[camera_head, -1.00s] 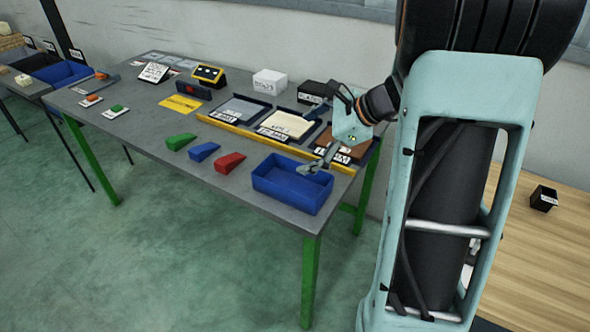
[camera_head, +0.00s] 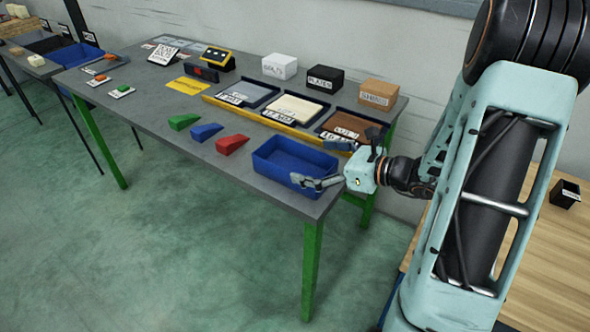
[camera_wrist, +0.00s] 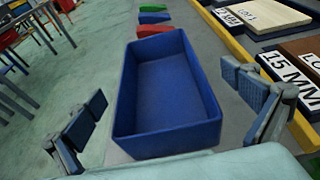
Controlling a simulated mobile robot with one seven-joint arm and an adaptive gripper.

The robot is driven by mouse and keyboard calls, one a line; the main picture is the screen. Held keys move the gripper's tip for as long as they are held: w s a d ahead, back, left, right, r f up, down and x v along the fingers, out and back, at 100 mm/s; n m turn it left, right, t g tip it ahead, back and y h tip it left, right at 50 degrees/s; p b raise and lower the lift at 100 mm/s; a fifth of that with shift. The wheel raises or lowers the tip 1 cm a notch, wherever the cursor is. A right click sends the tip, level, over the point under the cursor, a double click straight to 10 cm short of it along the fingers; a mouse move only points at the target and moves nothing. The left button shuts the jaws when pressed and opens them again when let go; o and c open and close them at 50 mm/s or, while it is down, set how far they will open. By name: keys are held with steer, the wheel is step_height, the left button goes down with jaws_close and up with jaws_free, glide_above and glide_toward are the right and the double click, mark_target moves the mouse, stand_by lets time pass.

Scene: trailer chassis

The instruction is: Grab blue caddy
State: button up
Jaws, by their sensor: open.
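The blue caddy (camera_head: 276,158) is an empty open-topped box at the near right corner of the grey table. It fills the middle of the wrist view (camera_wrist: 167,136). My gripper (camera_head: 322,168) is at the caddy's right end. In the wrist view my gripper (camera_wrist: 172,118) is open, with one finger left and one right of the caddy's near end. Both fingers look apart from its walls. Nothing is held.
Red (camera_head: 232,144), blue (camera_head: 206,131) and green (camera_head: 184,120) wedges lie left of the caddy on the table (camera_head: 150,118). A yellow strip (camera_head: 262,121) fronts labelled trays behind it. White (camera_head: 279,66), black (camera_head: 325,79) and brown (camera_head: 379,93) boxes stand at the back.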

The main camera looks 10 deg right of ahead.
mark_target(295, 159)
steer(key=x, duration=0.5)
steer(key=shift+a+f+b, duration=0.1)
steer(key=shift+f+b, duration=0.05)
steer(key=shift+b, duration=0.25)
steer(key=c, duration=1.3)
steer(key=shift+c, duration=0.5)
